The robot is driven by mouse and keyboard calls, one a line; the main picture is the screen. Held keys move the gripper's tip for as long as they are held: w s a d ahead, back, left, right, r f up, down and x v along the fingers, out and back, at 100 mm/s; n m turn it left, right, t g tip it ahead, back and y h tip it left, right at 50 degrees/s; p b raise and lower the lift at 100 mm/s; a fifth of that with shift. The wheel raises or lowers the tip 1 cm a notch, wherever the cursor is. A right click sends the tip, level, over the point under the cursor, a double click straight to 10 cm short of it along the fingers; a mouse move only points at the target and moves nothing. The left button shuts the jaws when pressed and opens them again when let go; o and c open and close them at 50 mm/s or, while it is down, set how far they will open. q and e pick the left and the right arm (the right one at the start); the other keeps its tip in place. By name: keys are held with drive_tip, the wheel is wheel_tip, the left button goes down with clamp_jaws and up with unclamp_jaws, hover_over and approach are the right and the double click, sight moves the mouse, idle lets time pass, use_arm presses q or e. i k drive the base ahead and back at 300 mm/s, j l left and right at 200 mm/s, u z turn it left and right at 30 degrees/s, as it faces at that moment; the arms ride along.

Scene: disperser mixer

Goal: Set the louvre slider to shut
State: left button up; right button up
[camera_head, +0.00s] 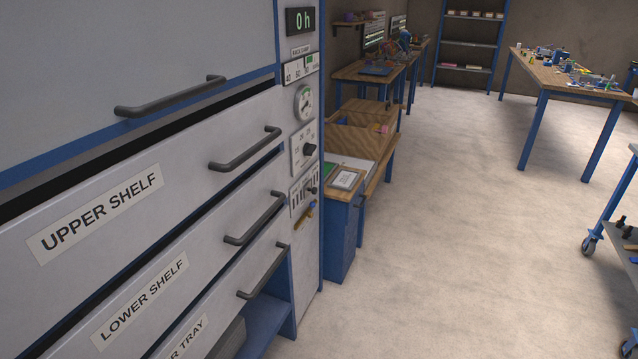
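A louvre plate with dark vertical slots (298,198) sits low on the narrow control panel at the right edge of a large grey cabinet. A small dark slider knob (312,190) shows at the right part of this plate. The plate is seen at a steep angle, and its end markings are too small to read. A yellow-brass handle (304,214) sits just below it. Neither of my grippers is in view.
Drawer handles (246,149) stick out to the left. A wooden bench (352,165) stands beyond the cabinet.

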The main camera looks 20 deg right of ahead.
sight(307, 189)
drive_tip(key=i+l, duration=0.2)
drive_tip(key=l, duration=0.15)
drive_tip(key=i+l+u, duration=0.15)
drive_tip(key=i+l, duration=0.25)
drive_tip(key=l, duration=0.25)
drive_tip(key=i+l+u, duration=0.1)
drive_tip(key=l, duration=0.25)
drive_tip(key=i+l, duration=0.3)
drive_tip(key=l+u, duration=0.05)
